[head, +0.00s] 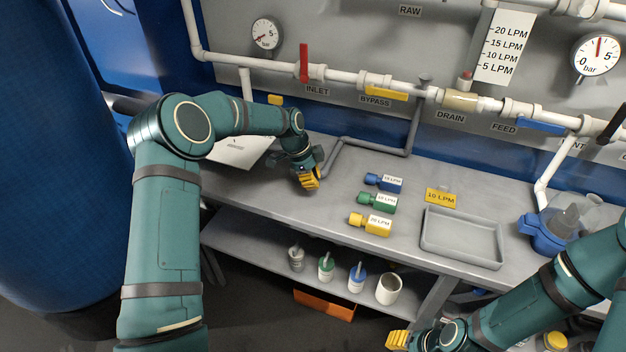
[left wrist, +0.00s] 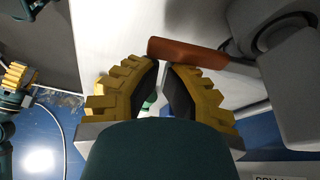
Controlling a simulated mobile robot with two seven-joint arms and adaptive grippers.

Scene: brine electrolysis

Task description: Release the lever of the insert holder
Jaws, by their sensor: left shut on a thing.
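In the left wrist view an orange-red lever (left wrist: 188,53) runs across the fingertips of my left gripper (left wrist: 163,66). The fingers close on the lever near its left end. The lever leads right toward a dark grey rounded body (left wrist: 262,30), which looks like the holder. In the head view my left gripper (head: 311,180) is low over the left part of the bench, and it hides the lever and most of the holder there. My right gripper (head: 398,341) is at the bottom edge of the head view, away from the bench; its jaw opening cannot be made out.
Blue (head: 384,182), green (head: 376,202) and yellow (head: 370,224) labelled inserts lie on the bench (head: 300,215) right of my left gripper. A grey tray (head: 462,262) and a yellow label (head: 440,198) are further right. Pipes with valves (head: 385,92) run behind.

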